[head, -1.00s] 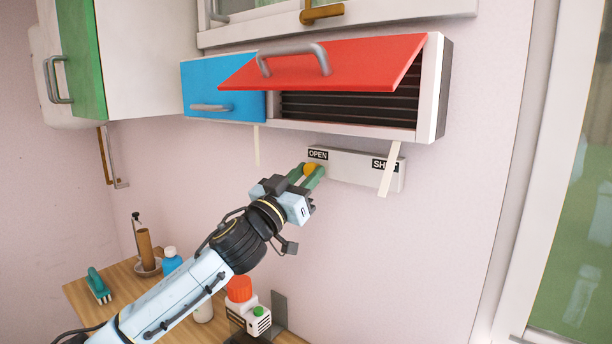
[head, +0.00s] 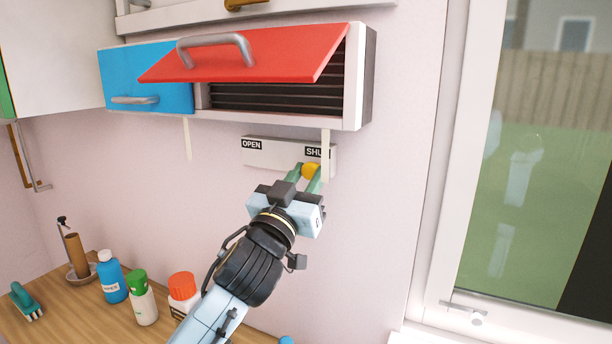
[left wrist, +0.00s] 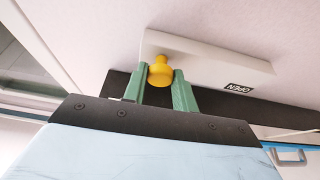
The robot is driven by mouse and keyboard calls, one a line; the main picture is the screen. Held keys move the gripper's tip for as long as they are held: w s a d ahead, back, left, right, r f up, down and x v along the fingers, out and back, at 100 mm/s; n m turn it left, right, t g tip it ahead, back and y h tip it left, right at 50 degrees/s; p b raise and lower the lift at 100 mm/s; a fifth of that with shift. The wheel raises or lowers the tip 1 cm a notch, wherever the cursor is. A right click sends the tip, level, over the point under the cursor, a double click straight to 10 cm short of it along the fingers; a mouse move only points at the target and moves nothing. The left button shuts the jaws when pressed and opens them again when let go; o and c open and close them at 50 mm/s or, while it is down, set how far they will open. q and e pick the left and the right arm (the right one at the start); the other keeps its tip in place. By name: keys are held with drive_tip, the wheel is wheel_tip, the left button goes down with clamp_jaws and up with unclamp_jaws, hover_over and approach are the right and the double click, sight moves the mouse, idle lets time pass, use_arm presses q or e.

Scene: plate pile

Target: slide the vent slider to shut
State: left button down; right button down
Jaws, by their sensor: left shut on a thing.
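The vent slider is a white bar (head: 268,154) on the wall below the cabinet, with an OPEN label at its left and a SHUT label at its right. Its yellow knob (head: 310,170) is at the SHUT end, just below that label. My left gripper (head: 308,176) has its green fingers shut on the yellow knob. In the left wrist view the knob (left wrist: 160,71) sits between the fingertips, and the OPEN end of the bar (left wrist: 205,62) is away to the right. My right gripper is not in view.
A cabinet with a blue door (head: 146,78) and a raised red flap (head: 250,56) hangs above, black slats behind the flap. Pale strips hang below it, one by the SHUT label. Bottles, including a blue one (head: 112,279), stand on the wooden counter (head: 82,318). A window (head: 520,170) is at the right.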

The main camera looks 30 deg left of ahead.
use_arm(q)
drive_tip(key=shift+d, duration=0.15)
drive_tip(key=c, duration=1.1)
unclamp_jaws()
drive_tip(key=shift+d, duration=0.15)
drive_tip(key=p+v, duration=0.3)
drive_tip(key=v, duration=1)
drive_tip(key=shift+s, duration=0.15)
drive_tip(key=shift+f, duration=0.15)
